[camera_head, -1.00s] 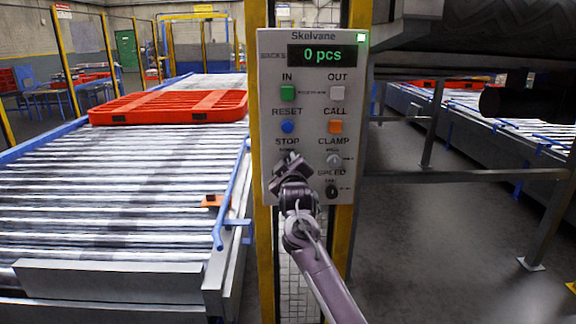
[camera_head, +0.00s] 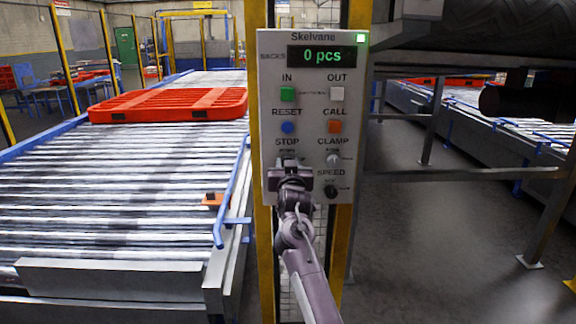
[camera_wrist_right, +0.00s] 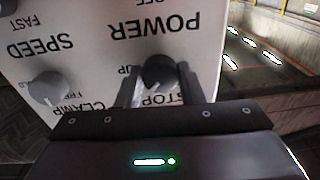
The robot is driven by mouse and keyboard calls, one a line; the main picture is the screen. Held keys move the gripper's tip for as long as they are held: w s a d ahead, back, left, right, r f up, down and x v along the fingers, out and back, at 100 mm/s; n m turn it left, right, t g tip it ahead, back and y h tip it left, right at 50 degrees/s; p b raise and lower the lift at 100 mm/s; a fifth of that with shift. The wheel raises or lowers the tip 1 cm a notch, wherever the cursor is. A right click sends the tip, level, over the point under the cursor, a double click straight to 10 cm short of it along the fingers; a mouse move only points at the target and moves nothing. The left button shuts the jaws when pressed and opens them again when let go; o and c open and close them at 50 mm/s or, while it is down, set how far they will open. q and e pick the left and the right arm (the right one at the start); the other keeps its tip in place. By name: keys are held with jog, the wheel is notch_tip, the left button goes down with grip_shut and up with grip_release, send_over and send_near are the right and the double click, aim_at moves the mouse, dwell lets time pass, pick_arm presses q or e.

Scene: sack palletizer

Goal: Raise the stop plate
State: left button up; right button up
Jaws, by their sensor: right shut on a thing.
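The grey control panel (camera_head: 312,60) stands on a yellow post and its display reads "0 pcs". The dark STOP knob (camera_wrist_right: 158,72) shows in the right wrist view, where the lettering is upside down and "UP" is printed beside the knob. My right gripper (camera_wrist_right: 158,85) is shut on this knob, a finger at each side. In the head view, my right gripper (camera_head: 292,165) covers the knob. A low grey plate (camera_head: 110,278) lies across the near end of the roller conveyor; I cannot tell if it is the stop plate. My left gripper is not in view.
The CLAMP knob (camera_head: 334,160) and the SPEED knob (camera_head: 331,191) sit close to the right of my gripper. A red pallet (camera_head: 170,105) lies on the roller conveyor (camera_head: 110,180). A blue bent bar (camera_head: 232,195) runs along its right side.

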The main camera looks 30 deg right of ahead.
jog(key=shift+m+h+b, duration=0.3)
jog(key=shift+m+b, duration=0.4)
jog(key=shift+m, duration=3.8)
jog(key=o, duration=1)
jog(key=shift+c, duration=0.2)
